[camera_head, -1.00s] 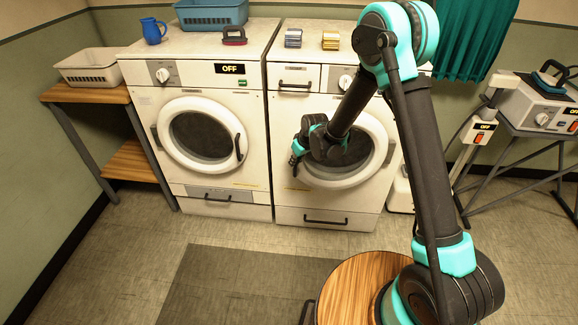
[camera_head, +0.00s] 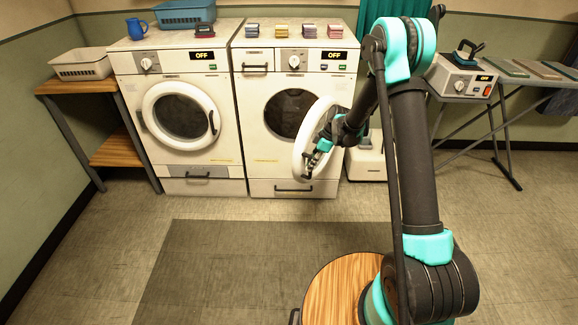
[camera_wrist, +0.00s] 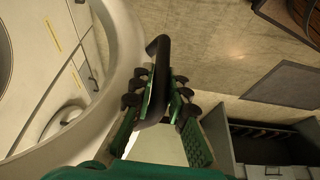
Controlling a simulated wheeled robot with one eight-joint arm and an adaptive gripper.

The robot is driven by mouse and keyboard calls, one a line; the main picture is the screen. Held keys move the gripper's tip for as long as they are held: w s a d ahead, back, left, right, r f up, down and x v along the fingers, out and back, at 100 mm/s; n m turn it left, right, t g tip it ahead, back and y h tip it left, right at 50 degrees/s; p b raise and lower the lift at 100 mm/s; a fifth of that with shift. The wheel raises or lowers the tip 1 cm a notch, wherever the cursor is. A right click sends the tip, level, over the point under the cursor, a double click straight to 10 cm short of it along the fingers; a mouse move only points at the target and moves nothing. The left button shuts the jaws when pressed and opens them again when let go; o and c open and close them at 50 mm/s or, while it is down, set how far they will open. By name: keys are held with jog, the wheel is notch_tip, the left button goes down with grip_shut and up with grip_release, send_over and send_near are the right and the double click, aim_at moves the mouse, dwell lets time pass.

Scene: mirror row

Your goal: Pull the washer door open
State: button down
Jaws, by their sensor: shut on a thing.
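The right-hand white machine, with a small drawer at its upper left, appears to be the washer (camera_head: 260,145). Its round white door (camera_head: 299,153) stands swung out from the front on its right side, and the dark drum opening (camera_head: 288,112) shows behind it. My gripper (camera_head: 317,158) is at the door's free edge. In the wrist view, my gripper (camera_wrist: 160,88) is shut on the dark curved door handle (camera_wrist: 157,55), with fingers on both sides of it. The white door rim (camera_wrist: 122,55) is just left of the fingers. My arm hides part of the door's hinge side.
A similar machine (camera_head: 180,75) with its round door shut stands on the left. A wooden shelf (camera_head: 78,86) with a basket (camera_head: 80,66) is beside it. An ironing board (camera_head: 535,85) stands at right.

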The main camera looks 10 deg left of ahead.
jog(key=w+d, duration=0.2)
jog(key=d, duration=1.3)
jog(key=w+d, duration=0.2)
jog(key=d, duration=1.3)
jog(key=shift+d, duration=0.4)
jog(key=c, duration=1.5)
grip_release()
jog(key=v, duration=1.2)
jog(key=shift+a, duration=0.1)
